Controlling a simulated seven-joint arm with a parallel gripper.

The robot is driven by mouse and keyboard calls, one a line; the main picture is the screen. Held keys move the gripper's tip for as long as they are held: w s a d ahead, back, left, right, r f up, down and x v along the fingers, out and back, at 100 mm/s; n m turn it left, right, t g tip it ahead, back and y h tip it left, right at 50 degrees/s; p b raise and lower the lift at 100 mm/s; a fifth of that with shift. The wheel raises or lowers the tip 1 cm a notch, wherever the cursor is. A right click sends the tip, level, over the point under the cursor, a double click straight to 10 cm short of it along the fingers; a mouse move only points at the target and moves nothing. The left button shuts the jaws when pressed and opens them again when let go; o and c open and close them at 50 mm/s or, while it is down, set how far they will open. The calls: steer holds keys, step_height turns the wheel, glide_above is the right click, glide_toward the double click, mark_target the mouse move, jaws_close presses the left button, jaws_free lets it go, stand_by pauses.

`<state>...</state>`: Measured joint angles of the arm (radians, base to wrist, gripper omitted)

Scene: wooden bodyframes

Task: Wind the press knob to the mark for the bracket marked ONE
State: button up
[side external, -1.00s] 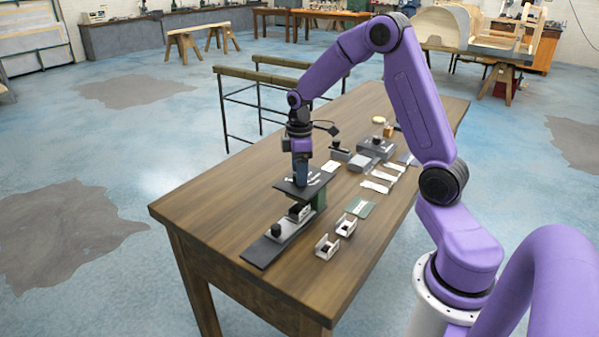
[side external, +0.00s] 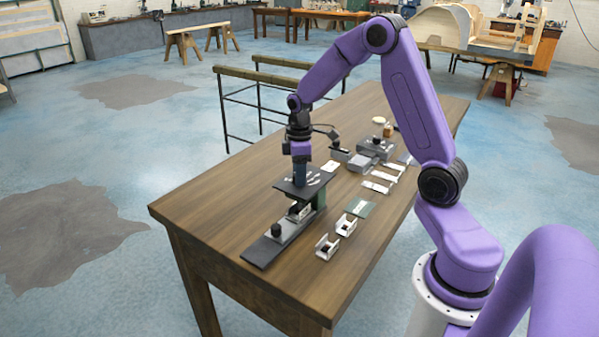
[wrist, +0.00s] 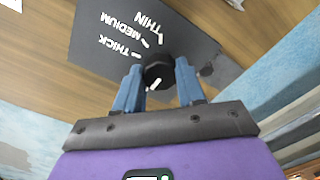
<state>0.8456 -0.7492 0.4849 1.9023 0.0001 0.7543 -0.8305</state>
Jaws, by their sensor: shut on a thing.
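The press (side external: 262,249) stands on the near part of the table, with a long dark base and a dark top plate (side external: 290,186). In the wrist view the plate (wrist: 90,35) carries the words THIN, MEDIUM and THICK, each with a white tick. My gripper (wrist: 158,82) points down at the plate, its blue fingers shut on the round black press knob (wrist: 159,66). A white line shows on the knob's side nearest my gripper, away from the three ticks. Two small white brackets (side external: 327,248) (side external: 346,226) sit right of the press; their markings are too small to read.
Several pale strips (side external: 377,186), a grey block device (side external: 371,152) and a small jar (side external: 379,121) stand farther along the table. The table's left front corner is bare.

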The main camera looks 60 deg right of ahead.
steer(key=m, duration=0.4)
steer(key=shift+m, duration=0.3)
steer(key=m, duration=0.5)
steer(key=shift+m, duration=0.3)
steer(key=m, duration=0.9)
steer(key=shift+m, duration=0.3)
steer(key=o, duration=1)
steer(key=shift+o, duration=0.2)
